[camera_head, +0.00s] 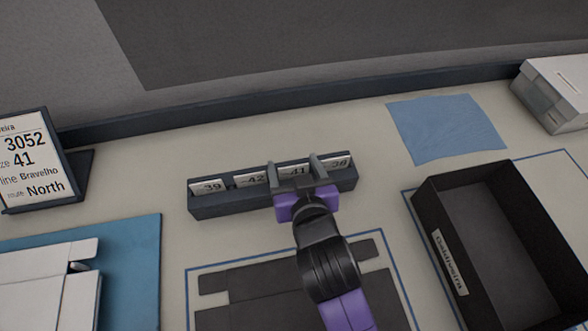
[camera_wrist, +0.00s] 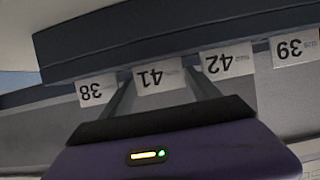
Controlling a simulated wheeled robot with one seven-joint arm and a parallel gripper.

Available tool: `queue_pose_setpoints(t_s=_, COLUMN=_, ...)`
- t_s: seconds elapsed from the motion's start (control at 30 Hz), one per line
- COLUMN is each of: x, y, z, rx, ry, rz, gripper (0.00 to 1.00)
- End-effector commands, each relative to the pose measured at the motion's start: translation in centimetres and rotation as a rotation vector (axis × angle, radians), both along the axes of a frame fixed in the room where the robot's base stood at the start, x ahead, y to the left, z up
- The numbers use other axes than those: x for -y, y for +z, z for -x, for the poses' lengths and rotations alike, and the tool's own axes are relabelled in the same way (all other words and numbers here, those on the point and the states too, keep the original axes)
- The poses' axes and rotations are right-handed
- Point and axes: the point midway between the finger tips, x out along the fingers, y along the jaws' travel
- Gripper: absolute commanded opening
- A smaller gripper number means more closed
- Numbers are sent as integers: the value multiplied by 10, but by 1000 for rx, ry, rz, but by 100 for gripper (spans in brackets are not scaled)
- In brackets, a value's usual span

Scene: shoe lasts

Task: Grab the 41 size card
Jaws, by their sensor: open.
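The 41 size card (camera_head: 296,172) is a small white card standing in a dark card holder (camera_head: 228,204), between the 42 card (camera_head: 252,179) and the 38 card (camera_head: 336,162). It also shows upside down in the wrist view (camera_wrist: 158,78). My gripper (camera_head: 294,165) is open, with its two grey fingers on either side of the 41 card. In the wrist view the fingers (camera_wrist: 164,90) reach up at the card's left and right edges. I cannot tell whether they touch it. The 39 card (camera_head: 208,187) stands at the holder's left end.
A sign (camera_head: 32,160) reading size 41 stands at the left. A black open box (camera_head: 448,262) is at the right, below a blue cloth (camera_head: 446,128). A white box (camera_head: 556,92) stands at the back right. A blue mat (camera_head: 138,262) is at the left front.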

Motion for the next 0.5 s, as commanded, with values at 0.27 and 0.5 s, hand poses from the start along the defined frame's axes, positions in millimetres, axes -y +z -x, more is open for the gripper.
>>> queue_pose_setpoints(t_s=0.27, x=-8, y=-11, z=-26, rx=-1, ry=0, rz=1, gripper=71)
queue_pose_setpoints(t_s=0.5, x=-8, y=-12, z=-26, rx=0, ry=1, rz=0, gripper=69)
